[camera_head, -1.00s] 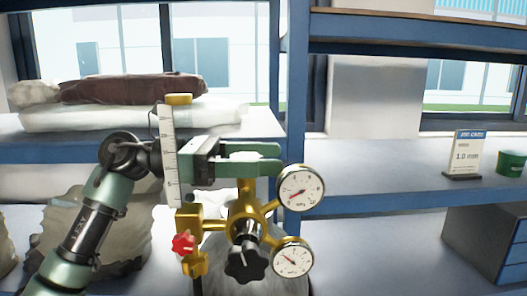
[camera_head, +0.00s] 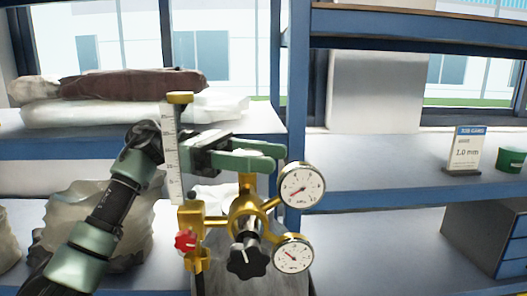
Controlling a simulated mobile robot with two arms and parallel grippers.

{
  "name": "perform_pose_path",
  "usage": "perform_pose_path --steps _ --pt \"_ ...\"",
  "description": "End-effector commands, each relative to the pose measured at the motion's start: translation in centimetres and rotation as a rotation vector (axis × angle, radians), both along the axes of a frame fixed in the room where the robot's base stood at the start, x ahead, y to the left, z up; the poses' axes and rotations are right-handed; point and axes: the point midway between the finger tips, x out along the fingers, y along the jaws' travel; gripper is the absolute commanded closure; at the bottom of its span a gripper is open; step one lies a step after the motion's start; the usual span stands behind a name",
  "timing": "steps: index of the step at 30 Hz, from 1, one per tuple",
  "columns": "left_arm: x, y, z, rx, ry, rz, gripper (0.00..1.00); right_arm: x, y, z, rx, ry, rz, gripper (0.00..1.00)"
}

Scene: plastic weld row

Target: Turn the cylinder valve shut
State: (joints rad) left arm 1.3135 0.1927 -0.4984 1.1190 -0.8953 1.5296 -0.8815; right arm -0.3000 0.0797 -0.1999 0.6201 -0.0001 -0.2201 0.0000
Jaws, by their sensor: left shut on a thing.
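The brass cylinder valve (camera_head: 247,184) stands at the centre, with a regulator on it. Two white dial gauges (camera_head: 302,187) sit to its right, a black knob (camera_head: 247,260) is at the front below, and a small red knob (camera_head: 185,241) is at the lower left. My left gripper (camera_head: 262,158) comes in from the left, its green fingers level around the top of the valve and shut on it. The fingers hide the valve's top, so I cannot see its handwheel. A white flow tube (camera_head: 171,150) with a scale stands upright just left of the gripper. My right gripper is not in view.
Blue shelving (camera_head: 400,205) runs behind. Rolled material (camera_head: 130,84) and white bags (camera_head: 120,115) lie on the left shelf, with a big sack (camera_head: 130,245) below. A sign (camera_head: 466,150), a green tub (camera_head: 511,160) and a grey drawer unit (camera_head: 490,240) are at the right.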

Motion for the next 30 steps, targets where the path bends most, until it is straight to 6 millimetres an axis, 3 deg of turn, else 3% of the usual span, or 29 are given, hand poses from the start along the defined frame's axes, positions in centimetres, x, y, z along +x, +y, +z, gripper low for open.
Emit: perform_pose_path --steps 15,16,18,30 --pt "-0.21 0.12 0.08 -0.004 0.0 -0.072 0.9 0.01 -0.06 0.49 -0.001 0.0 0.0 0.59" --pt "-0.21 0.12 0.08 -0.004 0.0 -0.072 0.41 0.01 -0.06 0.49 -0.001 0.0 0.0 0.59" --pt "-0.21 0.12 0.08 -0.004 0.0 -0.072 0.28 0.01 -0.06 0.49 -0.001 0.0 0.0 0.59" --pt "-0.21 0.13 0.04 -0.003 -0.001 -0.071 0.28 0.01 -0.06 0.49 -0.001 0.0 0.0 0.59"
